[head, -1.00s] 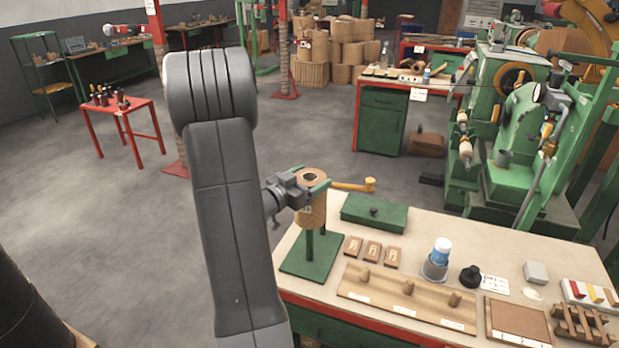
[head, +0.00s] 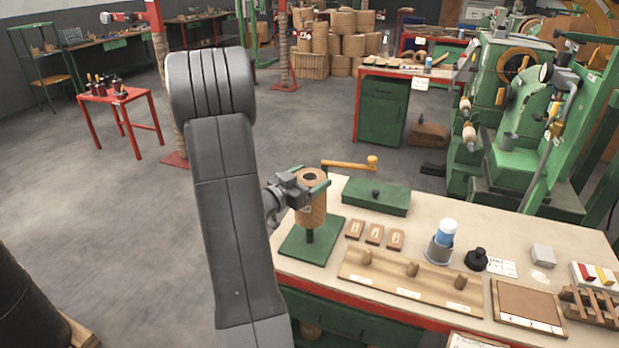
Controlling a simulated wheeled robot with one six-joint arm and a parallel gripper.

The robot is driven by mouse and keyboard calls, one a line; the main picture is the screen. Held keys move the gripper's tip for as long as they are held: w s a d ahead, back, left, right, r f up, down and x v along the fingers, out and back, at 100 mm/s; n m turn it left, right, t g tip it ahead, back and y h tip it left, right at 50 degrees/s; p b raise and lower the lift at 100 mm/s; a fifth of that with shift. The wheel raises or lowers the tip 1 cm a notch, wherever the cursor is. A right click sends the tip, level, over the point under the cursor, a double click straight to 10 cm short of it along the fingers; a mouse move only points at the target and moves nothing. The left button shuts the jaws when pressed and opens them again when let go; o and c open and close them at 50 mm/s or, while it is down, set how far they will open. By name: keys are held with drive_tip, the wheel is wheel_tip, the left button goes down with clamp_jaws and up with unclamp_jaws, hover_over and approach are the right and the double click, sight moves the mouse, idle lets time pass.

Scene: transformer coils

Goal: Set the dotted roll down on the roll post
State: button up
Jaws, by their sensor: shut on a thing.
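My gripper (head: 304,188) is shut on a brown, hollow roll (head: 311,213) at the left end of the workbench. The roll is upright, with its dark hole facing up; its dots are too small to make out. The roll post (head: 310,236) is a dark green upright on a square green base plate (head: 328,238). The roll is in line with the post, and only a short length of post shows below it. The post's top is hidden, and I cannot tell whether the roll rests on anything.
A yellow-handled crank (head: 350,165) and a green lidded box (head: 376,196) are behind and right of the roll. Three small brown blocks (head: 375,234) and a pegged wooden board (head: 390,280) lie to the right.

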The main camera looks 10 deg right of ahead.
drive_tip(key=shift+f+b, duration=3.05)
drive_tip(key=shift+f, duration=0.85)
drive_tip(key=o, duration=2)
drive_tip(key=shift+c, duration=0.2)
drive_tip(key=shift+f, duration=0.1)
drive_tip(key=shift+s+a, duration=0.1)
drive_tip(key=shift+a, duration=0.05)
drive_tip(key=b+v, duration=0.1)
drive_tip(key=v, duration=1.2)
drive_tip(key=shift+s+a, duration=0.2)
drive_tip(key=shift+w+d, duration=0.1)
